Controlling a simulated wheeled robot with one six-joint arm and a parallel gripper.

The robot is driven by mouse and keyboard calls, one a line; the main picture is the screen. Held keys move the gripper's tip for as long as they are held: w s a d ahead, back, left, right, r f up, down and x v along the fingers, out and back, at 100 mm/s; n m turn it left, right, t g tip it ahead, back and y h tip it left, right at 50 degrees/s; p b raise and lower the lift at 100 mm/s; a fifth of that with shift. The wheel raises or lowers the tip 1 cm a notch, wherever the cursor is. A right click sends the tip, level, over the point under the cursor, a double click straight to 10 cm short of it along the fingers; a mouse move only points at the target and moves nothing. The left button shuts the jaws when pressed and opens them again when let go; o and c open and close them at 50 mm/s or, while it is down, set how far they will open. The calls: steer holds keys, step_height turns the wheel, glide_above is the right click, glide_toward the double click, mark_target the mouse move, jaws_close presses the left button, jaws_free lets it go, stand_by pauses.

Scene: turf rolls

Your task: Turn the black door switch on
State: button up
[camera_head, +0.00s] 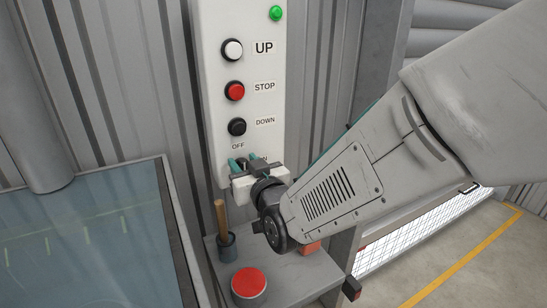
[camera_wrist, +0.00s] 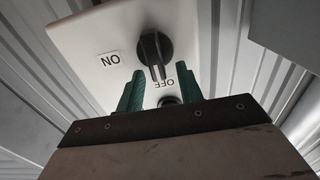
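The black door switch (camera_wrist: 154,50) is a round knob with a raised bar on a white control panel (camera_head: 216,60). In the wrist view, where the labels are upside down, its bar points down toward the OFF label (camera_wrist: 166,84). The ON label (camera_wrist: 110,60) is to the left of the knob. My gripper (camera_wrist: 174,80) is open, its two teal fingers apart with nothing between them gripped. The fingertips are close to the switch, one to each side of the bar's lower end. In the head view my gripper (camera_head: 246,163) covers most of the switch and the ON label.
Above the switch are a white UP button (camera_head: 232,50), a red STOP button (camera_head: 234,91) and a black DOWN button (camera_head: 237,127). A green lamp (camera_head: 276,13) is at the top. Below, a shelf (camera_head: 290,285) holds a red-topped can (camera_head: 249,286) and a wooden-handled tool (camera_head: 221,220).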

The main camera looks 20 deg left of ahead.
jaws_close()
steer(key=shift+w+m, duration=0.1)
steer(key=shift+m, duration=0.2)
steer(key=m, duration=0.3)
steer(key=shift+w+d, duration=0.3)
steer(key=m, duration=0.5)
steer(key=shift+w+d+f, duration=0.25)
steer(key=shift+w+f, duration=0.05)
steer(key=shift+f, duration=0.05)
steer(key=shift+w+d+f+m, duration=0.1)
steer(key=shift+f+m, duration=0.2)
steer(key=shift+m, duration=1.25)
steer(key=shift+w+d+f+m, duration=0.1)
steer(key=shift+f+m, duration=0.2)
steer(key=shift+m, duration=1.2)
steer(key=shift+w+d+f+m, duration=0.1)
steer(key=shift+f+m, duration=0.2)
steer(key=shift+m, duration=1.25)
